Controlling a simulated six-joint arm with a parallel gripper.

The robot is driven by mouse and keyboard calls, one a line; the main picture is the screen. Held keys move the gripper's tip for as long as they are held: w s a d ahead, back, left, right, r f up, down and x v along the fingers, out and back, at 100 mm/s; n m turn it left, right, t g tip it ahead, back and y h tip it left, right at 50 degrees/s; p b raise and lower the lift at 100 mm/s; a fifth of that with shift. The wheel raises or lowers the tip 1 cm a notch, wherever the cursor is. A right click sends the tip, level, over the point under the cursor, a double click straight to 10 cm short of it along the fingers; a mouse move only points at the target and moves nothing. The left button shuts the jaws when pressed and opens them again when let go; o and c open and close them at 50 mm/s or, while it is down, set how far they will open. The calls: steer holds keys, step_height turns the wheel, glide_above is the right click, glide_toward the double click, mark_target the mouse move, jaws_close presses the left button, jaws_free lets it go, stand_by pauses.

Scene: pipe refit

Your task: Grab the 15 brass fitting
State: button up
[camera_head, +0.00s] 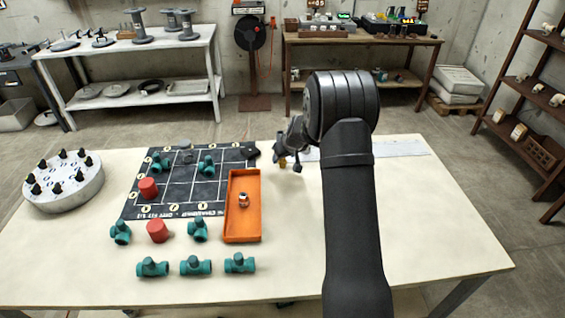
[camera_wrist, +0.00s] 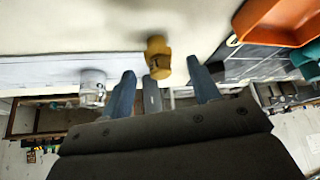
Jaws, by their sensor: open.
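A small brass fitting (camera_wrist: 158,57) stands upright on the pale table in the wrist view, just beyond and between my fingertips. In the head view my gripper (camera_head: 290,162) is low over the table, right of the dark board's top right corner.
An orange tray (camera_head: 232,236) holds a small metallic fitting (camera_head: 243,200). The dark grid board (camera_head: 180,190) carries teal pipe pieces and a red cylinder (camera_head: 148,188). In the wrist view a silvery fitting (camera_wrist: 92,88) stands left of my fingers. The table's right side is clear.

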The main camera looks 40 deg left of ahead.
steer(key=shift+x, duration=1.7)
steer(key=c, duration=1.1)
